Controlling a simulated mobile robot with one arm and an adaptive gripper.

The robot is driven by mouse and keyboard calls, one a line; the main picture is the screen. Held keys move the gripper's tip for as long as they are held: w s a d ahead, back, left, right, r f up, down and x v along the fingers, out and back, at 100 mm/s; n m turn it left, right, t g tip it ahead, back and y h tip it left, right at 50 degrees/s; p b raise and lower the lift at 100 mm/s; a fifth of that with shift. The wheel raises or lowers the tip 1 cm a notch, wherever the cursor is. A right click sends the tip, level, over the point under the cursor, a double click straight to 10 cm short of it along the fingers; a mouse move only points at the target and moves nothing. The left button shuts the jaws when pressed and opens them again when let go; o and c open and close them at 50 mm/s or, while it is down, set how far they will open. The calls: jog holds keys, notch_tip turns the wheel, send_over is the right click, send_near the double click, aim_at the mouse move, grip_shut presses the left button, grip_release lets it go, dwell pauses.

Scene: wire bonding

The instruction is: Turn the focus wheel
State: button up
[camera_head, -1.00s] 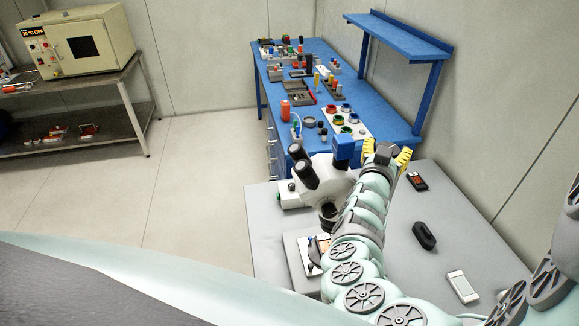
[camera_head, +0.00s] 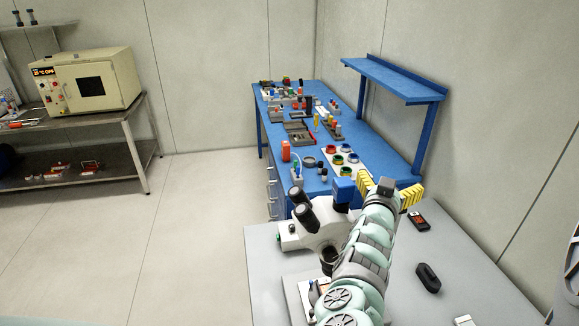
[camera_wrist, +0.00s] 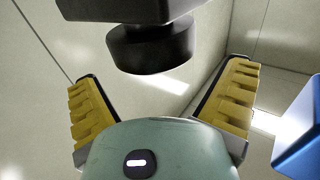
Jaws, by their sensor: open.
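A white microscope (camera_head: 311,235) with black eyepieces and a blue box (camera_head: 345,188) on top stands on the grey table. My gripper (camera_head: 388,186) is beside its right side, with yellow-padded fingers spread apart. In the wrist view my gripper (camera_wrist: 163,82) is open and empty. A dark round knob (camera_wrist: 150,50) under a dark block shows ahead between the fingers, apart from both; it looks like the focus wheel. The blue box (camera_wrist: 303,130) is also at the right edge there. My arm hides part of the microscope and any wheel in the head view.
A black oval object (camera_head: 428,278) and a dark handheld device (camera_head: 418,221) lie on the grey table (camera_head: 463,265) to the right of my arm. The blue bench (camera_head: 375,160) with small containers stands behind. The wall is close on the right.

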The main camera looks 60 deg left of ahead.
jog(key=shift+s+a+r, duration=0.1)
jog(key=shift+r, duration=3.45)
